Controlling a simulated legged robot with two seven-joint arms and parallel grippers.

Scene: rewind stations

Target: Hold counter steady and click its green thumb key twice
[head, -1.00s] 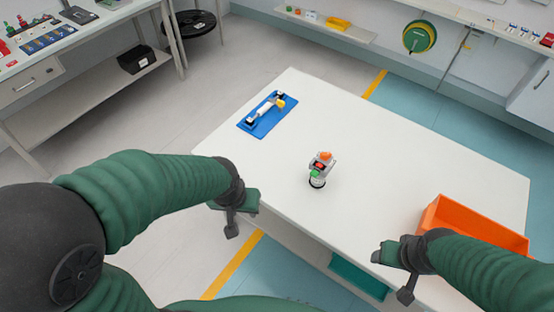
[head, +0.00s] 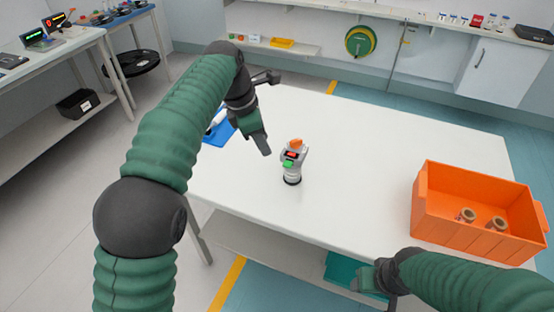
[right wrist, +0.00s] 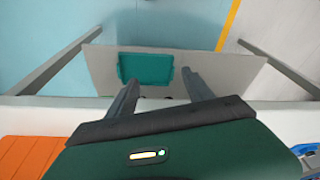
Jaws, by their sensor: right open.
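The counter (head: 293,170) stands upright on the white table, a small grey device with an orange top, a red display and a black round base. Its green thumb key (head: 287,163) faces my side. My left gripper (head: 270,115) is open and empty above the table, just left of the counter and apart from it. My right gripper (head: 366,279) is low at the table's near edge, away from the counter. In the right wrist view its open, empty fingers (right wrist: 160,92) point toward the floor and a lower shelf; the counter is out of that view.
An orange bin (head: 465,235) with two brown spools stands on the table's right side. A blue fixture (head: 219,132) is partly hidden behind my left arm. A teal tray (right wrist: 146,68) sits on the shelf below. The white table (head: 390,150) is clear between counter and bin.

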